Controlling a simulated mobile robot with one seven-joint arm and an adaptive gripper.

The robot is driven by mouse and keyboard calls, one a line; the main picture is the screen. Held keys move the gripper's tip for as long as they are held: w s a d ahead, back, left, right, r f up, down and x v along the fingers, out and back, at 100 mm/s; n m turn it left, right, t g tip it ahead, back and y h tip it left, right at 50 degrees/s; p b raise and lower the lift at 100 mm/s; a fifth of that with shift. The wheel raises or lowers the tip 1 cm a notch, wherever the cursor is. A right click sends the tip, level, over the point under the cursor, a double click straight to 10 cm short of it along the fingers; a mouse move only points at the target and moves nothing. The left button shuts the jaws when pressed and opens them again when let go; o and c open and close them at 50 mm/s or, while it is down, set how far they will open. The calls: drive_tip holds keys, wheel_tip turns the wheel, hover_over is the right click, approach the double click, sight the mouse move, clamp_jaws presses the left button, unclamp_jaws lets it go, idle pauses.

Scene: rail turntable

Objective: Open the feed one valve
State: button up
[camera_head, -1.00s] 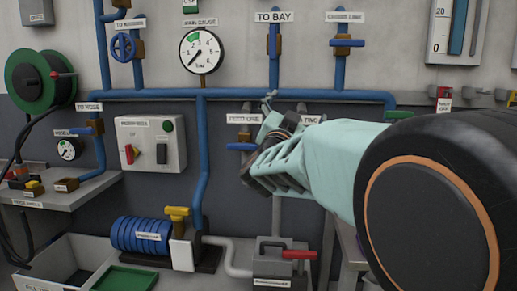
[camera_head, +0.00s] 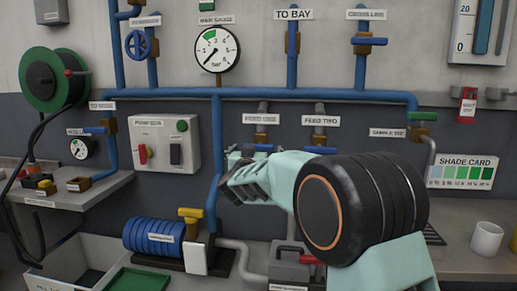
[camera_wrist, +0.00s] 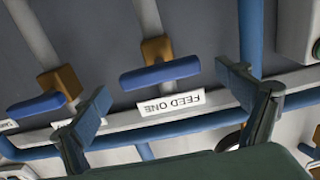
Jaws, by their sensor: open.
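The feed one valve has a blue bar handle (camera_wrist: 160,74) on a brass body (camera_wrist: 157,48), lying crosswise to its grey pipe. Its "FEED ONE" label (camera_wrist: 172,102) appears upside down in the wrist view. In the head view, the label (camera_head: 262,118) is clear, and the handle (camera_head: 263,148) shows partly above my arm. My gripper (camera_head: 237,172) is open and empty, in front of the wall, below and left of the handle in the head view. In the wrist view, the handle appears between my spread fingers (camera_wrist: 168,88), apart from both.
The feed two valve, labelled "FEED TWO" (camera_head: 321,121), is just right, its blue handle (camera_head: 320,149) also crosswise. A pump box (camera_head: 165,145) and a vertical blue pipe (camera_head: 216,130) are left.

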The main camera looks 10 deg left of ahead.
sight(258, 147)
drive_tip(key=shift+w, duration=1.6)
drive_tip(key=c, duration=1.2)
drive_tip(key=shift+o, duration=0.2)
